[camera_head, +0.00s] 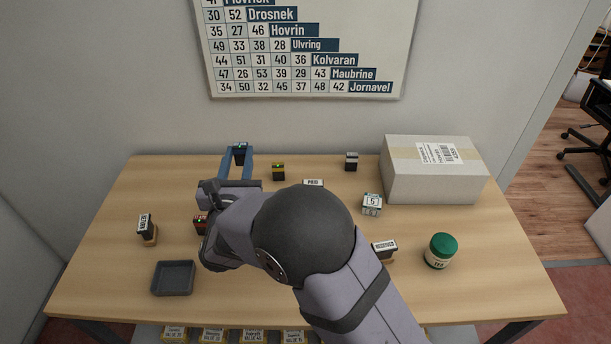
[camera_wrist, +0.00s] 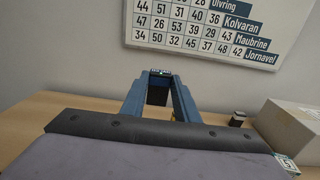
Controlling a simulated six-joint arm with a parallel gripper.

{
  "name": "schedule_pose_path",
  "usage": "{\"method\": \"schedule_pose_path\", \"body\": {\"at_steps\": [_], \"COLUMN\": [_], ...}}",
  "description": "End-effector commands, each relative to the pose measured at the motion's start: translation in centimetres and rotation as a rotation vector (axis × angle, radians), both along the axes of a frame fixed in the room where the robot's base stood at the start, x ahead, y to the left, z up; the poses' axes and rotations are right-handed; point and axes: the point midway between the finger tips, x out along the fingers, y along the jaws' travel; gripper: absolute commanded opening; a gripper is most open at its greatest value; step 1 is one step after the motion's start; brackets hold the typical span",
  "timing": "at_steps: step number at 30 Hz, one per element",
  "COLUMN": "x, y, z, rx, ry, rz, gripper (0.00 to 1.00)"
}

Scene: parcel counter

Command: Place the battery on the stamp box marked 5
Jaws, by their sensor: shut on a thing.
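My gripper (camera_head: 238,152) is shut on a dark block with a teal band at its top, which I take for the battery (camera_head: 240,155). The battery also shows between the blue fingers in the wrist view (camera_wrist: 158,88). It is held upright near the back left of the table; its height above the table is hard to tell. The stamp box marked 5 (camera_head: 372,204) is a small white cube with teal edging, right of centre, apart from my gripper. Part of it shows at the lower right of the wrist view (camera_wrist: 287,163).
Similar small blocks stand around: yellow-topped (camera_head: 278,171), grey-topped (camera_head: 351,161) and reddish (camera_head: 200,222). Stamps (camera_head: 147,229) (camera_head: 384,248), a green-lidded jar (camera_head: 440,251), a dark tray (camera_head: 173,278) and a large carton (camera_head: 435,172) also stand on the table (camera_head: 500,285). My arm hides the middle.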

Motion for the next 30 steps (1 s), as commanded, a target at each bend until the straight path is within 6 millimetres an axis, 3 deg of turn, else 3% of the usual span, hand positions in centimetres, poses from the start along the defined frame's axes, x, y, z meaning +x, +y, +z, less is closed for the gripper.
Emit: {"method": "schedule_pose_path", "body": {"at_steps": [3,7,17,23,30], "x": [0.8,1.9,3.9,3.1,0.5], "y": [-1.3,-3.4,-11.4,-17.4,-24.0], "z": [-1.7,-2.0,0.8,2.9,4.8], "rx": [0.001,0.006,0.009,0.010,0.009], "ry": [-0.001,-0.005,-0.008,-0.010,-0.009], "rz": [-0.025,-0.066,-0.198,-0.279,-0.350], "gripper": [0.04,0.04,0.04,0.04,0.04]}}
